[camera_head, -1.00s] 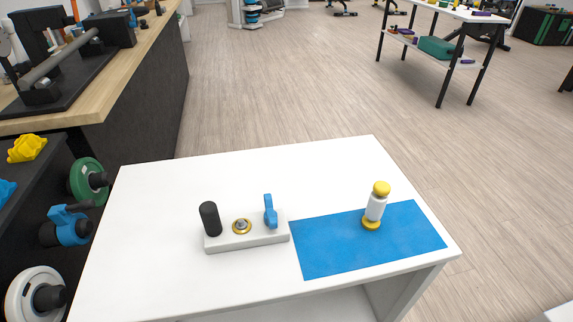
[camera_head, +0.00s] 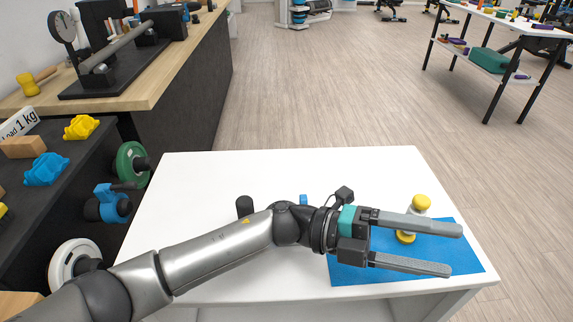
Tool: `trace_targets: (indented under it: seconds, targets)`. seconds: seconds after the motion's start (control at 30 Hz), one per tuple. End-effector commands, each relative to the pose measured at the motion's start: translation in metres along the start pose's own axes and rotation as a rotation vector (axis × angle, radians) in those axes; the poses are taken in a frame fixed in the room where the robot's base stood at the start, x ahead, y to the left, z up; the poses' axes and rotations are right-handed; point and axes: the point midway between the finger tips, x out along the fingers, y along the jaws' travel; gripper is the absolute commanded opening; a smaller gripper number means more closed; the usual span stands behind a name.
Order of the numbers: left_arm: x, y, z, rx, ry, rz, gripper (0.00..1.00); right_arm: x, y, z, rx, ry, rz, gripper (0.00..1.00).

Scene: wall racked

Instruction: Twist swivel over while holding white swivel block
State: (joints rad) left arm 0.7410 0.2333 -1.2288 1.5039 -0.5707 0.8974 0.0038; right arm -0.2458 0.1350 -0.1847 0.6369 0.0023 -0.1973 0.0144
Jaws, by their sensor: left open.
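The swivel block's white base on the white table (camera_head: 190,185) is hidden behind my left arm. Its black post (camera_head: 244,205) shows above the arm, and so does the top of its blue swivel (camera_head: 303,199). The brass ring seen earlier between them is hidden. My left gripper (camera_head: 455,250) is open and empty, fingers pointing right over the blue mat (camera_head: 460,262), well to the right of the swivel. Its upper finger passes in front of a yellow and white upright piece (camera_head: 421,203). I cannot tell whether they touch. My right gripper is not in view.
A workbench (camera_head: 190,60) and a dark rack with weights, including a green one (camera_head: 131,164), stand at the left. The table's back part is clear. Another white table (camera_head: 500,22) stands far off at the right.

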Motion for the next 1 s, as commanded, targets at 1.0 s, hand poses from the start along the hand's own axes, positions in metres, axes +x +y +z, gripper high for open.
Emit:
trace_targets:
  seconds: [1.0]
  targets:
    - [-0.257,-0.033,0.029,1.748,1.698,0.872,0.76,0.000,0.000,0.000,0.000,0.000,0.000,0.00]
